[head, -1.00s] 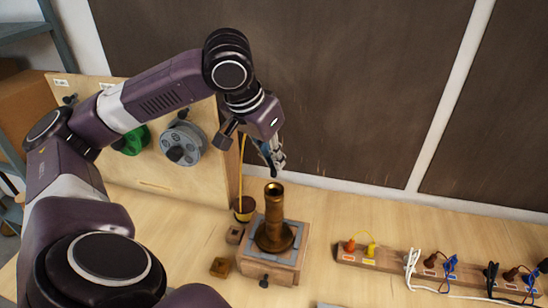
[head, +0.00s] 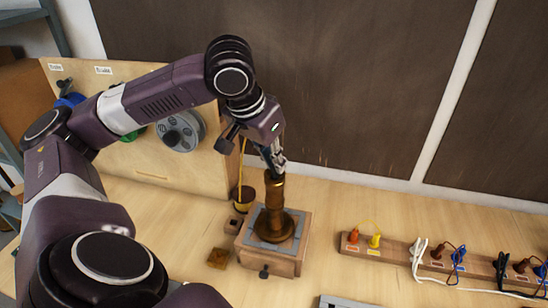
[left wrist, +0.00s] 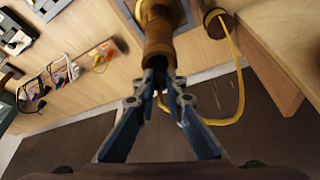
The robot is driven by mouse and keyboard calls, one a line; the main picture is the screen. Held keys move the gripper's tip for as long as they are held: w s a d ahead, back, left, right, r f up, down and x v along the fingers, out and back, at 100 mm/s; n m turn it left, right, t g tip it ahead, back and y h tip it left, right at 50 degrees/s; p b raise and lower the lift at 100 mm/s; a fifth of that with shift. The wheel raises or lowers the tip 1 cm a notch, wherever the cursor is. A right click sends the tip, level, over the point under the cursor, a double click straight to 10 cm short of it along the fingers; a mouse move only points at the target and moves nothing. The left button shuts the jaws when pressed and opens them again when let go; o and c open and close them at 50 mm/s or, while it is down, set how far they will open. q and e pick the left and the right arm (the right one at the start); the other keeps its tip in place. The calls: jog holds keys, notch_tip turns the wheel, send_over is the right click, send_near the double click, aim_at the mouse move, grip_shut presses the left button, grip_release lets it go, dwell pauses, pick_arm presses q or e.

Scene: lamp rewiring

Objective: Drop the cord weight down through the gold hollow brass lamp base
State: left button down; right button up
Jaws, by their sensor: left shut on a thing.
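The gold hollow brass lamp base (head: 274,212) stands upright on a wooden block with a grey top; its tube also shows in the left wrist view (left wrist: 160,35). My left gripper (head: 278,165) is at the tube's upper end, pointing down. In the left wrist view its fingertips (left wrist: 160,85) are close together at the tube's mouth. It is shut on the cord weight, which is mostly hidden between the fingers. A yellow cord (left wrist: 240,90) loops from the gripper to a round brown holder (head: 244,198). I cannot tell whether the weight is inside the tube. My right gripper is not in view.
The wooden block (head: 288,264) has a dark knob in front. A small brass-coloured square piece (head: 218,258) lies to its left. A strip with coloured plugs and cords (head: 390,250) lies to the right. A wooden panel with reels (head: 150,170) stands behind left.

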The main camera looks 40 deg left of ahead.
pick_arm(q)
jog(key=shift+f, duration=0.1)
jog(key=c, duration=1.9)
grip_release()
jog(key=v, duration=1.2)
